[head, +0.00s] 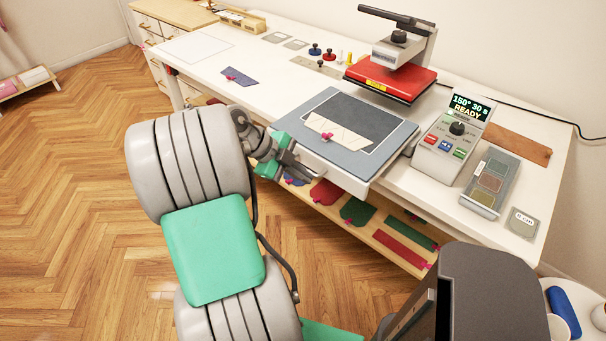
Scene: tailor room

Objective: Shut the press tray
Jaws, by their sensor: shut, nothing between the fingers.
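The press tray (396,137) is a pale, flat drawer with a blue-grey pad. It is pulled out in front of the heat press (392,82), and its front overhangs the table edge. A dark cloth panel (372,113) lies on it, with a cream piece (337,132) and a pink clip on top. The red upper platen is raised above and behind the tray. My gripper (299,170) is shut and empty, close to the tray's front left edge. I cannot tell whether it touches the tray.
The control box (451,138) reads "150° 30 s READY". A swatch tray (490,183) stands right of it. A shelf (390,245) with coloured cloth pieces runs under the table (215,75). The floor at left is clear.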

